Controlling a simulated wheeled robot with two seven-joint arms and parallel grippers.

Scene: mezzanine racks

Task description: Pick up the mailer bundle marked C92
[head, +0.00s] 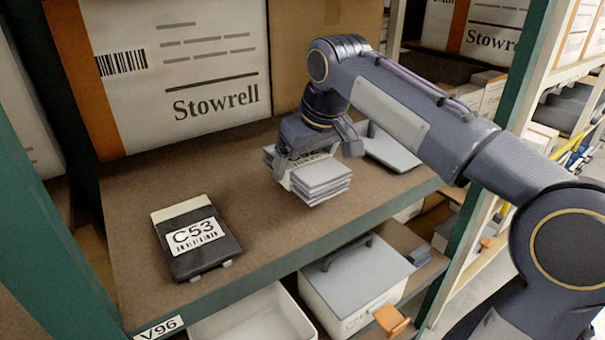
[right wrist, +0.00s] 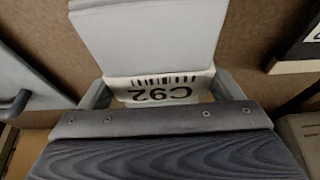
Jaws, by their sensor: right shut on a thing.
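The mailer bundle marked C92 (head: 324,181) is a stack of several flat grey-white mailers with a pale label band. It is over the brown shelf board (head: 265,225); whether it touches the board I cannot tell. My right gripper (head: 306,168) is shut on it from above. In the right wrist view my right gripper (right wrist: 158,95) has a finger on each side of the band, and the bundle's C92 label (right wrist: 160,93) shows upside down between them. Part of the bundle is hidden behind the gripper in the head view. My left gripper is not in view.
A black item marked C53 (head: 197,238) lies on the shelf to the left. A grey flat item (head: 391,152) lies behind the gripper, to the right. Large Stowrell cartons (head: 185,70) stand at the back. A lidded bin (head: 355,278) is below. Bare board lies between the bundle and C53.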

